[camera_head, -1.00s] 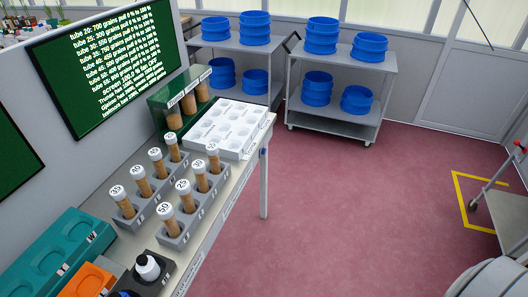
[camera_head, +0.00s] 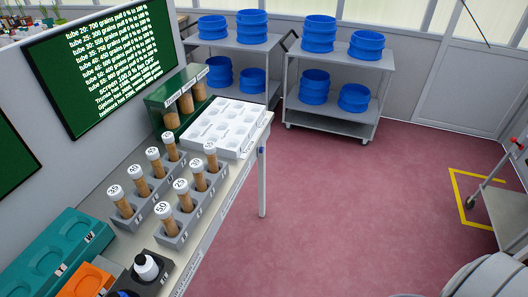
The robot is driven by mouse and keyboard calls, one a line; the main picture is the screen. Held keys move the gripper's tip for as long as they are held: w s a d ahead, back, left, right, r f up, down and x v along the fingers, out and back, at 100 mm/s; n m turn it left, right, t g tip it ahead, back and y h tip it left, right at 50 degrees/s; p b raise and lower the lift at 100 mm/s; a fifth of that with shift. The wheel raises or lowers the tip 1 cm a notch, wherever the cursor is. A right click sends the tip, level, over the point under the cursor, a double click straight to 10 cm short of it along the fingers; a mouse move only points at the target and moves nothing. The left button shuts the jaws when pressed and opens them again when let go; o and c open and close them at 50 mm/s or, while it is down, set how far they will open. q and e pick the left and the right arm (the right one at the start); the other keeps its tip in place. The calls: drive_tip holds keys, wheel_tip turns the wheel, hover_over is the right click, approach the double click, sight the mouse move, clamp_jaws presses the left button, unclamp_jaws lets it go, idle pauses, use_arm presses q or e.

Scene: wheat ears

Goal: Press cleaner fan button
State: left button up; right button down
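I cannot make out a cleaner or a fan button in the head view. Neither of my grippers is in view. A pale grey rounded shape at the lower right corner may be part of my own arm; I cannot tell.
A bench (camera_head: 222,193) on the left bears racks of numbered tubes (camera_head: 162,216), a white tray (camera_head: 246,112), a green rack (camera_head: 160,101), a teal tray (camera_head: 46,262) and an orange block (camera_head: 82,283). Trolleys (camera_head: 340,123) hold blue sieves (camera_head: 319,29). Red floor (camera_head: 330,200) is clear.

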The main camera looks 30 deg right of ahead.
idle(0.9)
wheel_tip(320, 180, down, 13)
drive_tip(key=b, duration=1.3)
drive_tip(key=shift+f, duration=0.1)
